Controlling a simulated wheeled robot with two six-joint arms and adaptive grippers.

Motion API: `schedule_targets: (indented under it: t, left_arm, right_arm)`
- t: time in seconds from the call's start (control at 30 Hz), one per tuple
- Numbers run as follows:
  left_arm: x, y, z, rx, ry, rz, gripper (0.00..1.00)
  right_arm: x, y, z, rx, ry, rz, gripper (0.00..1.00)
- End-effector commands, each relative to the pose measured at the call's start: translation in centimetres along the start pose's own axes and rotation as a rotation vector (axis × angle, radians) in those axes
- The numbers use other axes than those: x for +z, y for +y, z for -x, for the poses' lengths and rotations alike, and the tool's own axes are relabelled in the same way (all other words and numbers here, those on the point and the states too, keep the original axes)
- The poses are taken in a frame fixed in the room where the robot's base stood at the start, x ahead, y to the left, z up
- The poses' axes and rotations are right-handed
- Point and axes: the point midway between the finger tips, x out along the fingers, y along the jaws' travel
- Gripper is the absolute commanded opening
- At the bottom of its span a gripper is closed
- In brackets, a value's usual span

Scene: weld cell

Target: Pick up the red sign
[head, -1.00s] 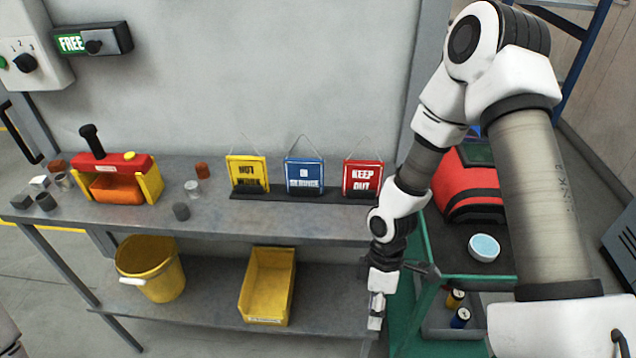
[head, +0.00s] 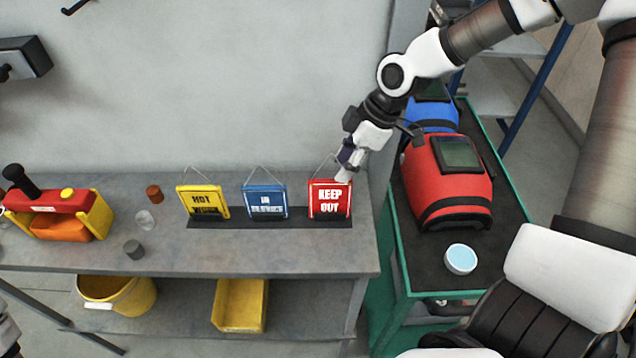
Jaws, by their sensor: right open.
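The red sign (head: 330,200), lettered KEEP OUT, stands upright at the right end of a dark holder strip (head: 240,223) on the grey bench. A thin hanging wire rises from its top, partly behind my gripper. My right gripper (head: 343,174) is open, with its fingertips at the red sign's upper right corner. I cannot tell whether they touch it. A blue sign (head: 265,201) and a yellow sign (head: 203,201) stand to the left on the same strip.
The grey bench (head: 300,262) also bears a red and yellow tool holder (head: 62,215) and small cylinders. A yellow bucket (head: 118,296) and a yellow bin (head: 240,305) are below. Right is a green-edged cart (head: 403,270) with a red helmet (head: 447,180), a blue helmet (head: 432,115) and a bowl (head: 460,259).

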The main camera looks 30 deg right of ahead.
Motion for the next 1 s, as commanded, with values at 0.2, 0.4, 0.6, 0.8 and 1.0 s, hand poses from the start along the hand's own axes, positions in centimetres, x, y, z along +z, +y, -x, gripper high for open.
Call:
schedule_targets:
  t: [0.2,0.4,0.6,0.8,1.0]
  left_arm:
    - [0.1,0.0,0.4,0.000,-0.002,0.001,0.40]
    - [0.0,0.0,0.8,0.000,-0.001,0.000,0.40]
    - [0.1,0.0,-0.1,0.000,-0.001,0.000,0.40]
    - [0.1,0.0,0.0,0.000,-0.001,0.000,0.40]
    - [0.1,0.0,0.0,0.000,-0.001,0.000,0.40]
  right_arm:
    - [-0.1,-0.1,-1.6,-0.001,-0.003,0.000,0.41]
    - [-0.6,-0.3,-4.5,-0.002,-0.007,-0.001,0.41]
    - [-0.6,-0.3,-6.7,0.000,-0.004,0.000,0.41]
    - [-0.7,-0.2,-6.6,0.001,-0.003,-0.001,0.37]
    - [-0.7,-0.2,-6.6,0.000,-0.003,-0.001,0.00]
